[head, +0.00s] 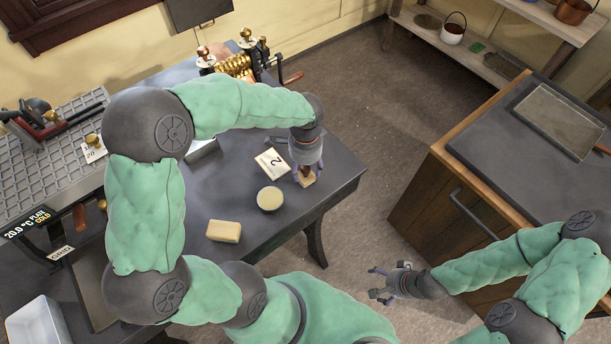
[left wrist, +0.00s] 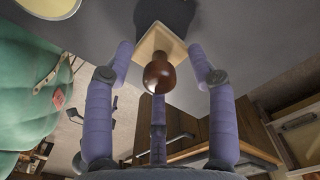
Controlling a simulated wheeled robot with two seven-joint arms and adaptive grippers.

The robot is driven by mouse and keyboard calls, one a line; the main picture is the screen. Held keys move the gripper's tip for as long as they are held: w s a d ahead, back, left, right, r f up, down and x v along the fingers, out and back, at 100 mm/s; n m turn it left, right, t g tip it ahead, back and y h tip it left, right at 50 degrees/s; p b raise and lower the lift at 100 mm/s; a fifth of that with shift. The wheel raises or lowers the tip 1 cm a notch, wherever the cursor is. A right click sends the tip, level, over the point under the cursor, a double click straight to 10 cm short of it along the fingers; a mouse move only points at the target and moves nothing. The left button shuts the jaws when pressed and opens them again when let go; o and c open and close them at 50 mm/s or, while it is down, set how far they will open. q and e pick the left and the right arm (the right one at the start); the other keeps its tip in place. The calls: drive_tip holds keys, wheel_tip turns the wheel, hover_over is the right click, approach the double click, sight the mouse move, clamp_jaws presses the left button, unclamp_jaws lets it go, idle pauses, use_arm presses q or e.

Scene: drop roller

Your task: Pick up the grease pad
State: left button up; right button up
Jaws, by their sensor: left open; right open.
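The grease pad, a square tan pad (left wrist: 156,46) with a rounded brown knob (left wrist: 159,76), lies on the dark table near its right edge. In the head view a corner of the pad (head: 309,181) shows beneath my left gripper (head: 303,174), which hides most of it. My left gripper (left wrist: 160,75) points down over the pad, its purple fingers open and spread around the knob, with gaps visible on both sides in the left wrist view. My right gripper (head: 382,283) is open and empty, over the floor between table and cabinet.
A brass roller machine (head: 238,66) stands at the back. A wooden cabinet (head: 440,185) stands right, across open floor.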

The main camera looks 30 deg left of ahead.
use_arm(q)
clamp_jaws()
drive_tip(key=shift+r, duration=0.15)
drive_tip(key=shift+r+p, duration=0.5)
drive_tip(key=shift+r, duration=0.2)
drive_tip(key=s+d+r+p, duration=0.5)
drive_tip(key=s+d+r, duration=0.3)
drive_tip(key=s+r, duration=0.3)
drive_tip(key=shift+d+r+p, duration=0.2)
drive_tip(key=shift+d+p, duration=0.05)
drive_tip(key=shift+p, duration=0.05)
drive_tip(key=c, duration=1.1)
unclamp_jaws()
drive_tip(key=shift+s, duration=0.1)
drive_tip(key=shift+c, duration=0.2)
